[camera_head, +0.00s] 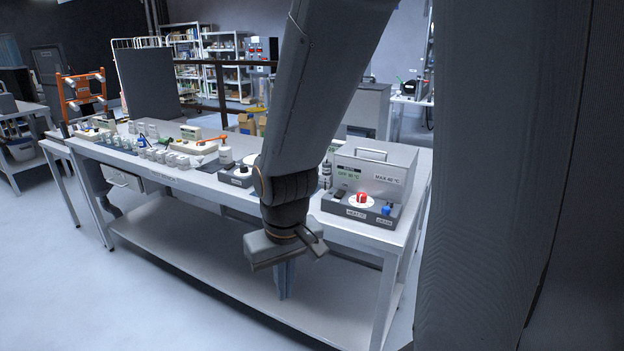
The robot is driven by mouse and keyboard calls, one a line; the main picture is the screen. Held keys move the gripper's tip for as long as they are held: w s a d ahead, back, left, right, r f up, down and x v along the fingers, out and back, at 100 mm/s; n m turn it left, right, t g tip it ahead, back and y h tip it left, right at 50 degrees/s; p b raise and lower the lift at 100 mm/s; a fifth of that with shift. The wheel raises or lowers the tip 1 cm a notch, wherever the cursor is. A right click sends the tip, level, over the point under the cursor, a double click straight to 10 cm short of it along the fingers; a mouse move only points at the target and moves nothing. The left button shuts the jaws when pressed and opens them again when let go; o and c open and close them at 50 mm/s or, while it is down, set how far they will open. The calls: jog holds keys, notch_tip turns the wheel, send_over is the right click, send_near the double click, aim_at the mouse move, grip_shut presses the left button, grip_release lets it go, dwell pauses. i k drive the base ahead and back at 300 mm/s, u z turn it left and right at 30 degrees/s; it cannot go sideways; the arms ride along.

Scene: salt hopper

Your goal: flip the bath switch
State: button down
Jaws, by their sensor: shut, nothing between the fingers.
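The bath unit (376,172) is a grey box with a handle on top, at the right end of the long bench. Its green display appears to read OFF with a temperature, and a label reads MAX 40 °C. On its dark front base (333,205) are a red knob (361,198) on a white dial and a small blue control (386,210). The small labels below them are hard to read, so I cannot tell which is the switch. My gripper (288,247) is shut and empty, in front of the bench and left of the bath, apart from it.
The bench (350,230) has a lower shelf (215,235). Left of the bath, a dark device with a white dial (241,172), a white bottle (225,155) and several small jars stand on top. My arm hides the bench's middle. The floor in front is clear.

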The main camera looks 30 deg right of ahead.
aim_at(339, 193)
jog(key=u, duration=0.05)
jog(key=i, duration=0.85)
jog(key=z, duration=0.3)
